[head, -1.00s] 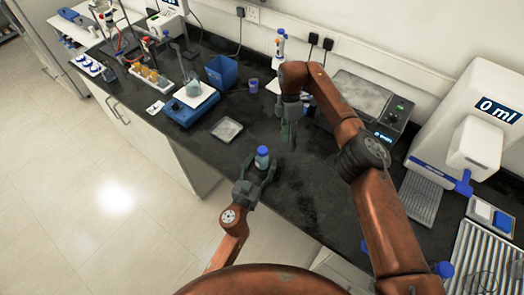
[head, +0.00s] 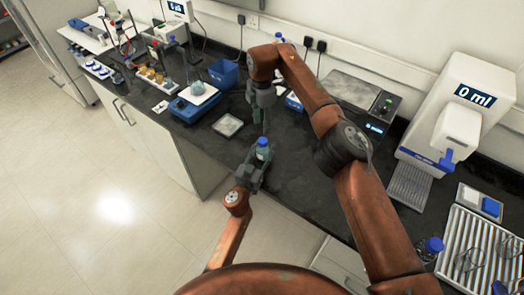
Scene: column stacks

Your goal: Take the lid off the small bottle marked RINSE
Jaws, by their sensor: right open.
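A small bottle with a blue lid (head: 262,142) stands upright near the front edge of the dark bench. Its body (head: 262,154) is between the fingers of my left gripper (head: 254,168), which appears shut on it. I cannot read any marking on the bottle at this size. The lid is on the bottle. My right gripper (head: 265,124) is open and empty, pointing down just above and behind the lid. I see no clear contact between its fingertips and the lid.
A shallow square dish (head: 228,125) lies left of the bottle. Farther left are a blue balance or stirrer (head: 186,111) with a flask and a blue bin (head: 223,72). A hotplate-like device (head: 362,98) and a white dispenser (head: 465,105) stand at right.

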